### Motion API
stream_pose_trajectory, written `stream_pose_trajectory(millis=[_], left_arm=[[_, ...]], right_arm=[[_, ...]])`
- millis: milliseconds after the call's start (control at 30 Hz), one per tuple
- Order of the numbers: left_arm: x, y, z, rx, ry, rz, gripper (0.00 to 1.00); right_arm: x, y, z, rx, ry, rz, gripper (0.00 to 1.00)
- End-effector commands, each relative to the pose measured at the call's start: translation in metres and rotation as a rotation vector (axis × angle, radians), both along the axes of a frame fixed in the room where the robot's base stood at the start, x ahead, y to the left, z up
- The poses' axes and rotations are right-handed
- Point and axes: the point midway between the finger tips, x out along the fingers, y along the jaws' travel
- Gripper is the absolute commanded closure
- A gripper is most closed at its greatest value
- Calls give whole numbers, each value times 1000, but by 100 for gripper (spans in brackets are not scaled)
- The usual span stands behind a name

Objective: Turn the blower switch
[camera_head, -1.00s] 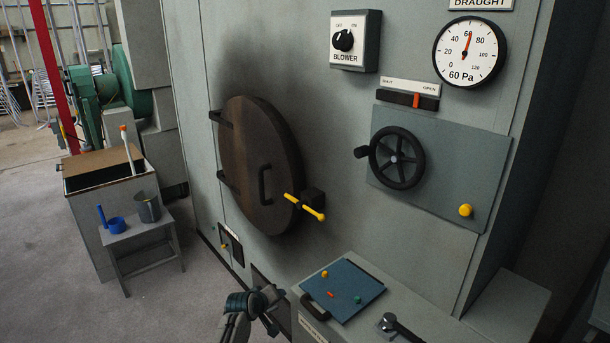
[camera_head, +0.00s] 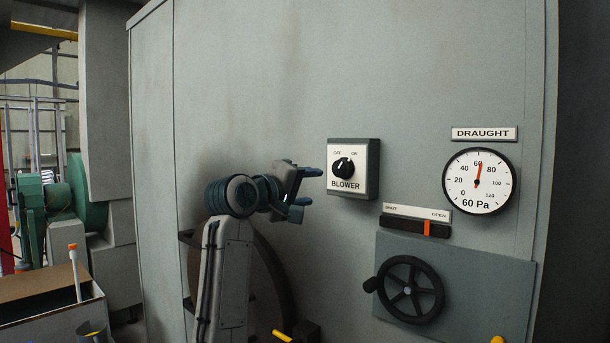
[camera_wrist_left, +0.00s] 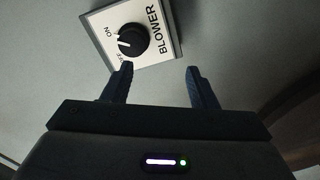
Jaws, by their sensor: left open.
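The blower switch is a round black knob (camera_head: 343,166) with a white pointer line, on a white plate lettered BLOWER (camera_head: 347,184) in a dark box on the grey wall. The pointer leans toward the upper left, on the OFF side. My left gripper (camera_head: 313,187) is open and empty, just left of the switch box and apart from the knob. In the left wrist view the knob (camera_wrist_left: 133,40) shows beyond the fingertips, nearer the left finger. Both fingers of the gripper (camera_wrist_left: 158,75) are spread there. My right gripper is not in view.
A draught gauge (camera_head: 478,181) reads about 60 Pa at the right. Below are a SHUT/OPEN slider (camera_head: 415,225) and a black handwheel (camera_head: 410,290). A round dark door (camera_head: 268,290) is partly behind my left arm. The wall above the switch is clear.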

Motion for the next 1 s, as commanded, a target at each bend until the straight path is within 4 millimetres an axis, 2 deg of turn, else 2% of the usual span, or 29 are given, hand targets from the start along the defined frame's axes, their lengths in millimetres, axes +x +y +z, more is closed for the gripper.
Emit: stream_pose_trajectory(millis=[33,100,267,567,867,900,1000], left_arm=[[-9,-2,15,-7,-14,-10,47],[-17,-4,28,-13,-25,-18,47],[-17,-8,35,-18,-28,-24,47],[14,-30,36,-16,-26,-26,47],[50,-57,36,-16,-25,-24,47],[53,-59,35,-16,-27,-23,49],[52,-57,33,-16,-29,-22,69]], right_arm=[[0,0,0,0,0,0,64],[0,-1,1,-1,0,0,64],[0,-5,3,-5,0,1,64],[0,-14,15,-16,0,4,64],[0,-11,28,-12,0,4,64],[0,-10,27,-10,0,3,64],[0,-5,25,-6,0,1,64]])
